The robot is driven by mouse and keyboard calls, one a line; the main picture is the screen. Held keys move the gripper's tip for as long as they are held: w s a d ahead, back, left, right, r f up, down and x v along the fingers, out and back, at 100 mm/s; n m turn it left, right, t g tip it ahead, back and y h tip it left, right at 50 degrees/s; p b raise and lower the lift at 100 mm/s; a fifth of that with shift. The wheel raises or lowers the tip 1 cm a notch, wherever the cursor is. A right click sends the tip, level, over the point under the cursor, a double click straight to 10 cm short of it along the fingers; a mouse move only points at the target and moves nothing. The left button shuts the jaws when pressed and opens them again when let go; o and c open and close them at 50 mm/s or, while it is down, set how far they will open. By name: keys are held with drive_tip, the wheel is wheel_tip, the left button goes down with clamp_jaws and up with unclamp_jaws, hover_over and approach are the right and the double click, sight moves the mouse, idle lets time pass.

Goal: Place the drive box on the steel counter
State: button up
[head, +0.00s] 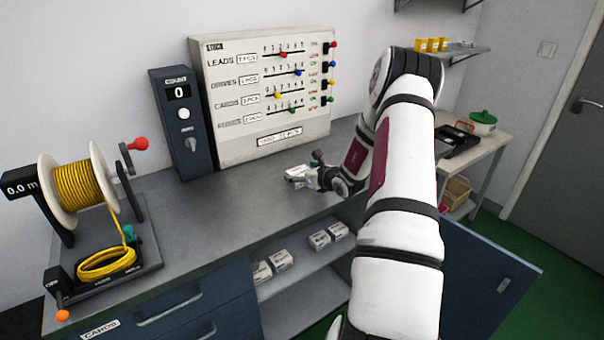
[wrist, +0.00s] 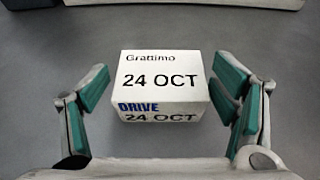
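The drive box (wrist: 162,82) is white, with "Grattimo", "24 OCT" and a blue "DRIVE" printed on it. It sits on the grey steel counter (head: 235,212), in front of the big panel, and shows small in the head view (head: 297,173). My gripper (wrist: 168,108) is open, with its green-padded fingers on either side of the box. The left finger stands apart from it; the right finger is very close, and I cannot tell if it touches. In the head view my gripper (head: 314,172) is low over the counter, partly hiding the box.
A cable reel (head: 77,190) with yellow cord stands on the counter's left. A counter unit (head: 181,122) and a slider panel (head: 262,95) stand along the back. Several white boxes (head: 283,260) lie on the shelf below. An open cabinet door (head: 488,285) projects at right. The middle counter is clear.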

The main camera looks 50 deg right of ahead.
idle(0.3)
drive_tip(key=shift+r, duration=0.25)
drive_tip(key=v, duration=1.1)
drive_tip(key=shift+s+a+r, duration=0.1)
drive_tip(key=shift+s, duration=0.25)
drive_tip(key=w+a+r+n+g+y, duration=0.1)
drive_tip(key=w+a+r+n+y, duration=0.15)
drive_tip(key=a+r+n, duration=0.45)
drive_tip(key=w+a+r+n+y, duration=0.1)
drive_tip(key=a+r+n+y, duration=0.15)
drive_tip(key=a, duration=0.75)
drive_tip(key=w+a+r+n+g+y, duration=0.15)
drive_tip(key=a+r+n+y, duration=0.3)
drive_tip(key=a, duration=0.45)
drive_tip(key=s+a+r+n+g+h, duration=0.1)
drive_tip(key=s+a+r+n+g, duration=0.2)
drive_tip(key=s+a+n, duration=0.5)
drive_tip(key=s+a+r+n+g, duration=0.25)
drive_tip(key=s+a+n, duration=0.35)
drive_tip(key=a, duration=0.4)
drive_tip(key=s+d+r+n+h, duration=0.2)
drive_tip(key=s+n+h, duration=0.3)
drive_tip(key=s+n, duration=0.5)
drive_tip(key=shift+r+n, duration=0.3)
drive_tip(key=shift+r, duration=0.25)
